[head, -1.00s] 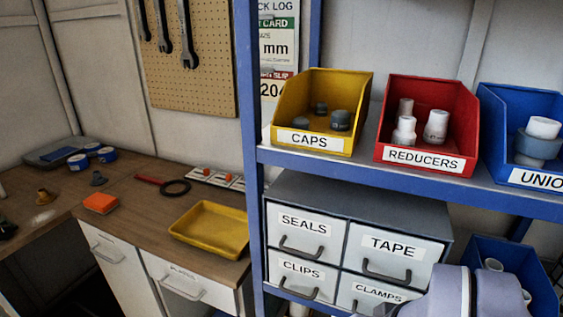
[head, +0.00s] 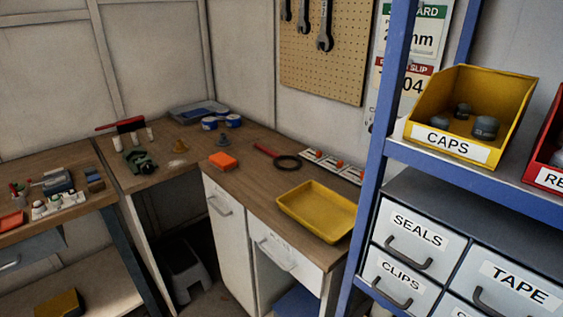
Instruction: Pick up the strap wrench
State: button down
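The strap wrench (head: 278,157), with a red handle and a black loop, lies flat on the wooden bench (head: 247,187) in the head view. Its handle points to the upper left and its loop lies to the right, behind the yellow tray. Nothing covers it. My gripper is not in this view.
A blue shelf post (head: 384,150) rises at the right. Bare bench lies around the wrench.

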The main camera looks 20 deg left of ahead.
aim_at(277, 157)
jog(key=i+j, duration=0.2)
jog(key=j, duration=0.25)
jog(key=i+j, duration=0.2)
jog(key=j, duration=0.25)
jog(key=i+j, duration=0.2)
jog(key=j, duration=0.2)
jog(key=i+j, duration=0.2)
jog(key=j, duration=0.25)
jog(key=i+j+z, duration=0.1)
jog(key=i+j, duration=0.15)
jog(key=j, duration=0.2)
jog(key=i+j, duration=0.15)
jog(key=j, duration=0.3)
jog(key=i+j, duration=0.2)
jog(key=j, duration=0.25)
jog(key=i+j, duration=0.2)
jog(key=j, duration=0.25)
